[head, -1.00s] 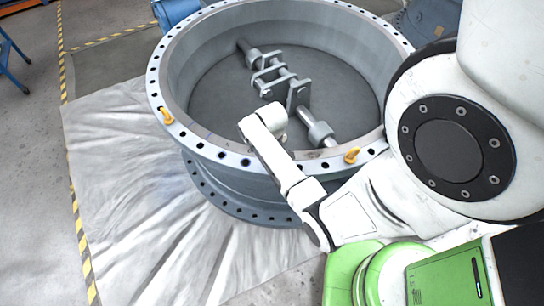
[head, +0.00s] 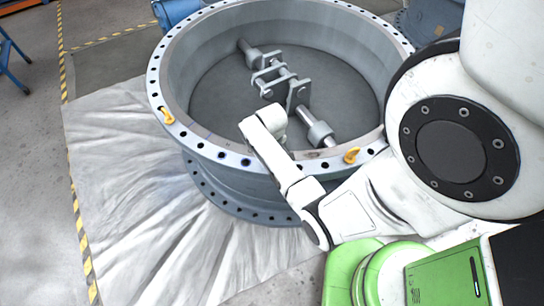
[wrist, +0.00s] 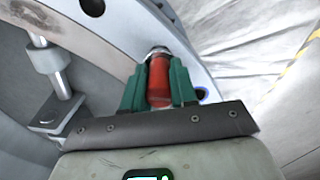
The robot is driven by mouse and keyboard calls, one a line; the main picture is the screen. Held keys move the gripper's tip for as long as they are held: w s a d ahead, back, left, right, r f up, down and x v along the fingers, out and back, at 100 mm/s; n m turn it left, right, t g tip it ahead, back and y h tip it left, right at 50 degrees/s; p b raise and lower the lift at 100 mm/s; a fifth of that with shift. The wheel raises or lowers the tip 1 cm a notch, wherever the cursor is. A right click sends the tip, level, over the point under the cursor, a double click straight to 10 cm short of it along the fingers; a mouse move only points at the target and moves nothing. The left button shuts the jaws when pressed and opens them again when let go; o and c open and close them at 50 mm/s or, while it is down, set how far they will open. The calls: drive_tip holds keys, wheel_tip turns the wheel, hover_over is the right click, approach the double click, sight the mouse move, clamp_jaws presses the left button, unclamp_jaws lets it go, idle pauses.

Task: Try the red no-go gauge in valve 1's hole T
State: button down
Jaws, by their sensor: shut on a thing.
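The red no-go gauge (wrist: 158,82) shows in the wrist view, upright in the picture between the two green fingers of my gripper (wrist: 158,88). My gripper is shut on it. A metal part (wrist: 158,52) shows at the gauge's far end, over the flange; I cannot tell whether it is in a hole. The large grey valve (head: 225,165) stands in the middle of the head view, with a ring of holes in its rim. My arm reaches over the near rim there and hides the gauge and fingers. I cannot make out which hole is T.
A shaft with brackets (head: 270,80) crosses the valve's inside. A pale sheet (head: 120,190) covers the floor around it. Another hole (wrist: 93,6) shows in the flange in the wrist view.

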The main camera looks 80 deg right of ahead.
drive_tip(key=shift+f+b, duration=0.3)
drive_tip(key=shift+f, duration=0.3)
idle(0.9)
idle(0.6)
drive_tip(key=shift+r+p, duration=1.85)
drive_tip(key=shift+r, duration=1.5)
drive_tip(key=shift+w, duration=0.1)
